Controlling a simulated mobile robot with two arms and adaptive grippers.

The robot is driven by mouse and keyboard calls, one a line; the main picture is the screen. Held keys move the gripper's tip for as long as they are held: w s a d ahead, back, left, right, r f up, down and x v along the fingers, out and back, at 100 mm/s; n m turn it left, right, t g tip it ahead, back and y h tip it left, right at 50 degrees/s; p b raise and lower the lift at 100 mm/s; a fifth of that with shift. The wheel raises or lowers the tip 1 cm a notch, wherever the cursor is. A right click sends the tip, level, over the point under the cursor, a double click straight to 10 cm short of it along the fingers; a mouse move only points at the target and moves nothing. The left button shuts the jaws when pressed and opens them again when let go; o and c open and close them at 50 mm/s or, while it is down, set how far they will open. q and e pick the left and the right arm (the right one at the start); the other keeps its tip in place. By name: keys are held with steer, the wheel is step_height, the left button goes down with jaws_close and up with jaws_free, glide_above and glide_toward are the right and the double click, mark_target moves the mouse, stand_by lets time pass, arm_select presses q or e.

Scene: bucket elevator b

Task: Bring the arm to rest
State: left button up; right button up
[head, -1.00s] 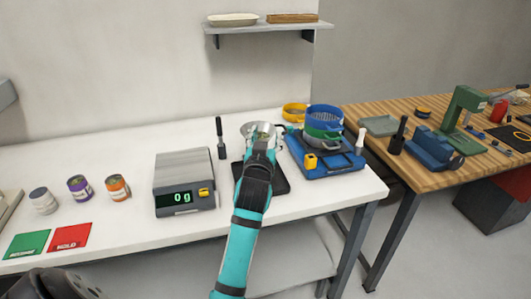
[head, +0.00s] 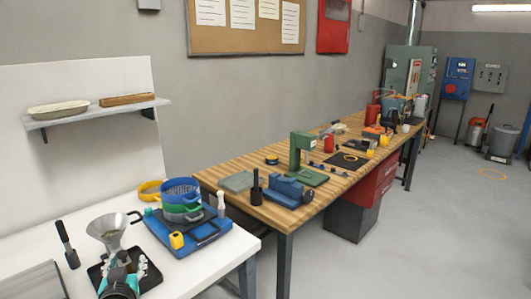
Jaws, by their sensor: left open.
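My left gripper (head: 123,263) is at the bottom left of the head view, above the black tray (head: 97,272) on the white bench. Its jaws are open, and I see nothing held between them. A metal funnel-shaped vessel (head: 107,229) with a dark handle stands just behind the gripper. I cannot tell whether the fingers touch it. Only the wrist end of my left arm shows, cut off by the lower edge. My right gripper is out of view.
Right of the gripper is a blue device (head: 190,236) with stacked sieves (head: 181,197). A black-handled tool (head: 67,244) and the scale (head: 33,282) are on the left. A wooden workbench (head: 225,172) with tools stands behind.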

arm_select(q)
steer(key=s+d+f+m+g+h, duration=0.2)
steer(key=s+d+f+g, duration=0.25)
steer(key=s+f, duration=0.4)
steer(key=s+d+f+m+g+h, duration=0.25)
steer(key=s+d+f, duration=0.3)
steer(key=s, duration=0.65)
steer(key=s+d+f+m+g+h, duration=0.15)
steer(key=s+d+f+g, duration=0.25)
steer(key=s+f, duration=0.45)
step_height(320, 180, down, 24)
steer(key=s+g, duration=0.1)
steer(key=s, duration=0.2)
steer(key=s+a+f+g, duration=0.1)
steer(key=s+a+f, duration=0.2)
steer(key=s+f, duration=1.3)
steer(key=shift+s, duration=0.15)
steer(key=shift+f, duration=0.1)
